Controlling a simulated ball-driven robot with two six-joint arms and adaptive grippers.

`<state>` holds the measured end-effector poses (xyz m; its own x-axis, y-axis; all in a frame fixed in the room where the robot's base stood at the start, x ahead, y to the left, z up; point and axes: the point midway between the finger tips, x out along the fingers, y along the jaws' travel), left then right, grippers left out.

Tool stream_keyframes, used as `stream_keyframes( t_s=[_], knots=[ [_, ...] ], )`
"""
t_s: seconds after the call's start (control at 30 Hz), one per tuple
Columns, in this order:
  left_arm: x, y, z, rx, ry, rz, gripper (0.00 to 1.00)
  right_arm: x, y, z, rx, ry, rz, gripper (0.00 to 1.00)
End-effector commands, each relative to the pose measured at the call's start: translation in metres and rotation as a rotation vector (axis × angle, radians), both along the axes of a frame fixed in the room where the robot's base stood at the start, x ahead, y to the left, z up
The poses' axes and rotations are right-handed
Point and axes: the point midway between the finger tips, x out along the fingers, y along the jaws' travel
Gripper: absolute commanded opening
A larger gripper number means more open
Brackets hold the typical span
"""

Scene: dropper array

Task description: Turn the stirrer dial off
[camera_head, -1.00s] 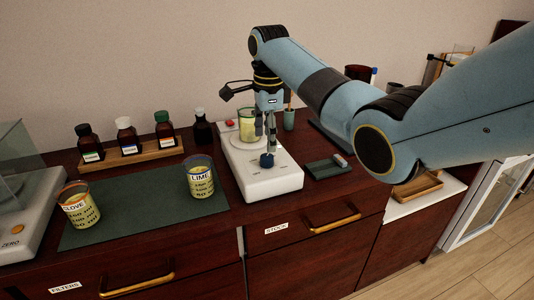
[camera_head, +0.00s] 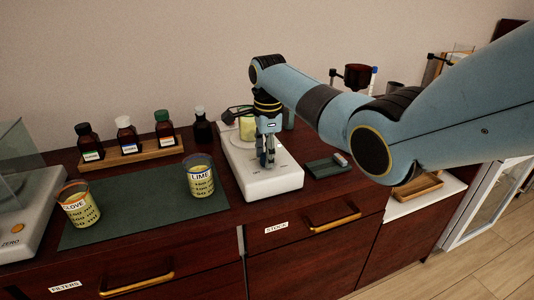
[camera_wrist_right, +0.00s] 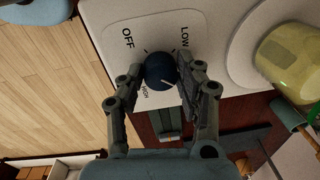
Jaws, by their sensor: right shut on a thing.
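The stirrer dial (camera_wrist_right: 159,70) is a dark blue round knob on the white stirrer (camera_head: 270,185). In the right wrist view, OFF, LOW and HIGH are printed around it, and a pale pointer line shows on the knob, slanting to the lower right, away from OFF. My right gripper (camera_wrist_right: 168,76) has one finger on each side of the dial and is shut on it. In the head view the right gripper (camera_head: 267,158) points down at the front of the stirrer, and its fingers mostly hide the dial. My left gripper is not in view.
A beaker of yellow-green liquid (camera_head: 247,129) stands on the back of the stirrer. The LIME beaker (camera_head: 200,180) and CLOVE beaker (camera_head: 79,207) stand to the left on a green mat (camera_head: 140,212). A dark tray (camera_head: 325,168) lies just right of the stirrer.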

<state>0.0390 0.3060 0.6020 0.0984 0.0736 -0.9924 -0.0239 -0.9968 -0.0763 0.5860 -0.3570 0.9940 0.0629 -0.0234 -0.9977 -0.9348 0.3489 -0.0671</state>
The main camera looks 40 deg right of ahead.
Motion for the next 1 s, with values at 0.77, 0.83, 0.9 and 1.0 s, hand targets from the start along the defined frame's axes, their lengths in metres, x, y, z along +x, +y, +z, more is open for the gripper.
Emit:
stream_keyframes(
  t_s=[0.77,0.83,0.9,1.0],
  knots=[
    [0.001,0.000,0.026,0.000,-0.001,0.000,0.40,0.000,-0.001,0.003,-0.001,0.001,0.259,0.03],
    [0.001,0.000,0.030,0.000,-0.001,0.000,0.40,0.000,-0.001,0.003,0.000,0.002,0.324,0.03],
    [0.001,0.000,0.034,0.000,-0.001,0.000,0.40,0.000,-0.001,0.003,0.000,0.001,0.391,0.03],
    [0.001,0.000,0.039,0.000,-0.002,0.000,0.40,0.000,-0.001,0.003,0.001,0.002,0.487,0.03]
  ],
)
